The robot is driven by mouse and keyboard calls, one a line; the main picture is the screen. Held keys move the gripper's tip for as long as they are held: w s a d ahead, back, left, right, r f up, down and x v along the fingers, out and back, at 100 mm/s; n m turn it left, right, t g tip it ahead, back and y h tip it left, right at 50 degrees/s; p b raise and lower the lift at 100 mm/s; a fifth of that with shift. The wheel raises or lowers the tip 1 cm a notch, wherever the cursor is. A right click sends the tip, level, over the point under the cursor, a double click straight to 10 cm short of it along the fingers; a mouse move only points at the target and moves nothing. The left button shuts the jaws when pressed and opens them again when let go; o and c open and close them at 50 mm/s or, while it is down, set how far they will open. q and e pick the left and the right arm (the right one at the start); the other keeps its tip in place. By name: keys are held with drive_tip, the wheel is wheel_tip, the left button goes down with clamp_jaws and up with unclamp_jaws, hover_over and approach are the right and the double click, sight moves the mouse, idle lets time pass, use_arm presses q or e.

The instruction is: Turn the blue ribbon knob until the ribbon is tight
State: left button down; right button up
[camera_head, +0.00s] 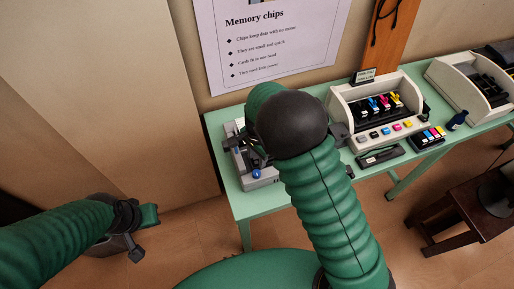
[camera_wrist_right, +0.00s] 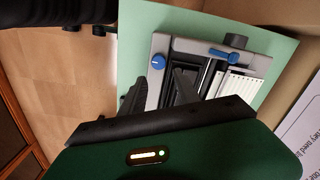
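The blue ribbon knob (camera_head: 257,173) sits on the front corner of a grey printer-like device (camera_head: 262,183) at the left end of the green table. In the right wrist view the round blue knob (camera_wrist_right: 158,62) shows a pale mark on its top. My right gripper (camera_wrist_right: 158,90) is open, its two dark fingers apart and empty, pointing toward the knob and apparently short of it. In the head view my right arm hides most of this gripper and part of the device. The ribbon is not clearly visible. My left gripper (camera_head: 138,232) is low at the left, away from the table; its fingers are unclear.
A blue lever (camera_wrist_right: 225,53) and a white ridged part (camera_wrist_right: 240,88) are on the same device. A beige printer (camera_head: 345,97) with colour cartridges stands right of it, then another open printer (camera_head: 445,80). A dark stool (camera_head: 455,215) is in front at right.

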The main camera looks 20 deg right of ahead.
wheel_tip(320, 180, up, 7)
drive_tip(key=shift+r, duration=0.15)
drive_tip(key=shift+s, duration=0.1)
drive_tip(key=s+d+f+n+t+b, duration=0.1)
drive_tip(key=s+d+n+b, duration=0.1)
drive_tip(key=s+n, duration=0.4)
drive_tip(key=s+d+f+n+t+b, duration=0.1)
drive_tip(key=s+d+f+n+b, duration=0.1)
drive_tip(key=s+n, duration=0.5)
drive_tip(key=shift+s+d, duration=0.45)
drive_tip(key=shift+s, duration=0.55)
drive_tip(key=shift+s, duration=0.15)
drive_tip(key=shift+d+f, duration=0.1)
drive_tip(key=shift+d, duration=0.05)
